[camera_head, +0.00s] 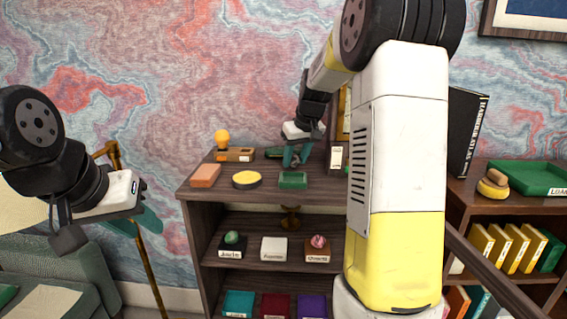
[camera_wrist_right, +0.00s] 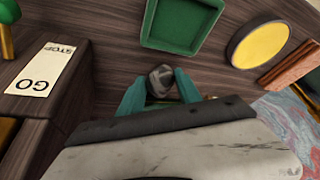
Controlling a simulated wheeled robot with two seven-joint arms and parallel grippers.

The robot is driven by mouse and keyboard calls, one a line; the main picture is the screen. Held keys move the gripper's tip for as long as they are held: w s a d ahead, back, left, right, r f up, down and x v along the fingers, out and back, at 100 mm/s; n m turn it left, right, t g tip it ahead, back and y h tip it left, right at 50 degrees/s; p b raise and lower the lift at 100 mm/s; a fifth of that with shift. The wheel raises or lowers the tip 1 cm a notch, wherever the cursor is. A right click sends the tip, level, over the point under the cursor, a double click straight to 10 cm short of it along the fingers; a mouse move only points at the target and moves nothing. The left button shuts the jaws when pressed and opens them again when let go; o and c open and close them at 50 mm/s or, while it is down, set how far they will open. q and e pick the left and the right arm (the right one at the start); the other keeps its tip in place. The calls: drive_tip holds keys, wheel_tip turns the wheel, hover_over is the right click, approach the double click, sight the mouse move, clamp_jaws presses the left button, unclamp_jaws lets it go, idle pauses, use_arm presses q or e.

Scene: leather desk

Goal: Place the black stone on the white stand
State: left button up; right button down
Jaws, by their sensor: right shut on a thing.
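The black stone (camera_wrist_right: 161,77) shows dark grey between the teal fingertips of my right gripper (camera_wrist_right: 160,88) in the right wrist view. The gripper is shut on it, above the wooden shelf top. In the head view my right gripper (camera_head: 297,155) is over the back of the shelf top, and the stone cannot be made out there. The white stand (camera_head: 274,249) is on the middle shelf below, with a label on its front and nothing on top. My left gripper (camera_head: 142,222) hangs to the left of the shelf unit, away from the stands; its finger opening is unclear.
A dark stand with a green stone (camera_head: 232,238) and a brown stand with a pink stone (camera_head: 318,242) flank the white stand. The shelf top (camera_head: 215,194) overhangs them and holds a green tray (camera_head: 293,180), yellow disc (camera_head: 247,180) and orange block (camera_head: 205,175).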

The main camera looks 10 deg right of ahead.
drive_tip(key=shift+f, duration=0.75)
drive_tip(key=c, duration=0.8)
unclamp_jaws()
drive_tip(key=shift+f, duration=0.15)
